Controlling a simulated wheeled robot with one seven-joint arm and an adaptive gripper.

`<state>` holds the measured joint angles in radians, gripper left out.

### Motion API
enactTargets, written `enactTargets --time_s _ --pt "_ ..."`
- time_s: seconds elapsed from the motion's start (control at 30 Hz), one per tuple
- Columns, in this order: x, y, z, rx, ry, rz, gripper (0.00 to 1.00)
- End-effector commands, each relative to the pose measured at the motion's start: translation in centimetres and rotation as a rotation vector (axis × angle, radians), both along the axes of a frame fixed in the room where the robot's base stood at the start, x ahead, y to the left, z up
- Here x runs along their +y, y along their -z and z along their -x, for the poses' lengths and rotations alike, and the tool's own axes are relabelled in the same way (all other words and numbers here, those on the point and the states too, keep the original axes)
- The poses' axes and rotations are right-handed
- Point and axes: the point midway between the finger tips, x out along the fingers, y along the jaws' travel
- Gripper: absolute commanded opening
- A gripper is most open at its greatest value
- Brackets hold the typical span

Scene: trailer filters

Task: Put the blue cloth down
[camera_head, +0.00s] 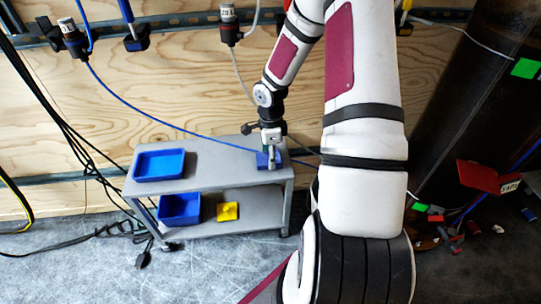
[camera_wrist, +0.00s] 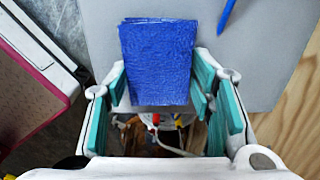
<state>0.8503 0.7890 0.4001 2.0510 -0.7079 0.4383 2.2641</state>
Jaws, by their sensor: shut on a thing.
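The blue cloth (camera_wrist: 158,60) is a folded rectangle between the fingers of my gripper (camera_wrist: 163,85) in the wrist view. My gripper is shut on it. In the head view my gripper (camera_head: 271,163) points down at the right end of the grey cart's top shelf (camera_head: 215,165), with the blue cloth (camera_head: 262,160) at its fingertips. The cloth is at or just over the shelf; I cannot tell whether it touches.
A blue tray (camera_head: 159,165) sits on the left of the top shelf, with bare shelf between it and my gripper. The lower shelf holds a blue bin (camera_head: 180,208) and a yellow item (camera_head: 228,211). Cables hang left; a plywood wall (camera_head: 150,100) stands behind.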

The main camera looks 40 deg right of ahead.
Motion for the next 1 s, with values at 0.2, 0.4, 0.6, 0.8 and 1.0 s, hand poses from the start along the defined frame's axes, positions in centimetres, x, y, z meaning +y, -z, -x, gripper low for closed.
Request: enactTargets --time_s 0.2,0.4,0.6,0.8,1.0 --pt "0.0 0.0 0.0 0.000 -0.001 0.000 0.69" --pt "0.0 0.0 0.0 0.000 -0.001 0.000 0.69" --pt "0.0 0.4 0.1 0.001 -0.001 -0.002 0.69" --pt "0.2 -4.2 -0.1 0.000 -0.002 0.004 0.69" --pt "0.4 -8.4 -0.1 -0.002 0.001 0.003 0.69"
